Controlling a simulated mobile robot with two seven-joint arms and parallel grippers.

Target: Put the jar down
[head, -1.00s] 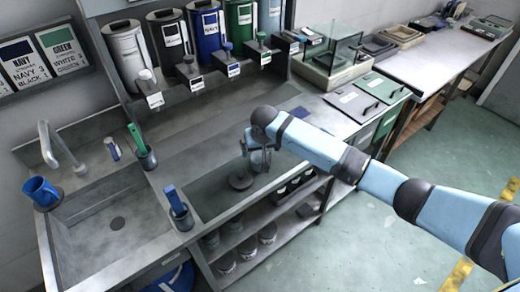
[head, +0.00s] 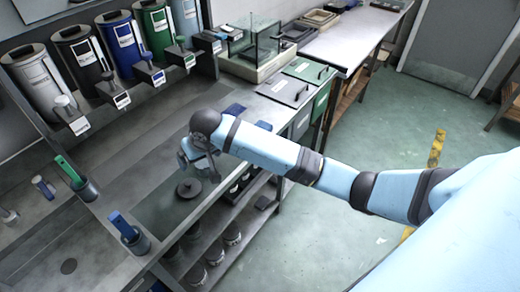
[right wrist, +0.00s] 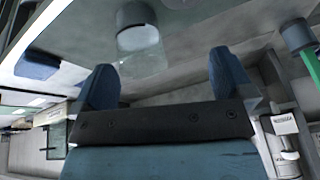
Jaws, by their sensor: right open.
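A clear glass jar (right wrist: 145,58) with a grey band at one end shows in the right wrist view, just beyond and between my fingertips. It appears to stand on the grey bench, but its contact there is not clear. My right gripper (right wrist: 165,80) is open, its two blue fingers spread apart, with no finger visibly closed on the jar. In the head view my right gripper (head: 200,168) is low over the bench, next to a dark round disc (head: 188,188). The jar is hard to make out there behind the gripper. My left gripper is out of view.
Several bins, including a green bin (head: 155,25), stand along the back. Cups with a green-handled tool (head: 70,170) and a blue-handled tool (head: 122,226) stand at the left. A glass case (head: 252,45) and lidded panels (head: 285,88) are beyond the gripper. Floor is open at right.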

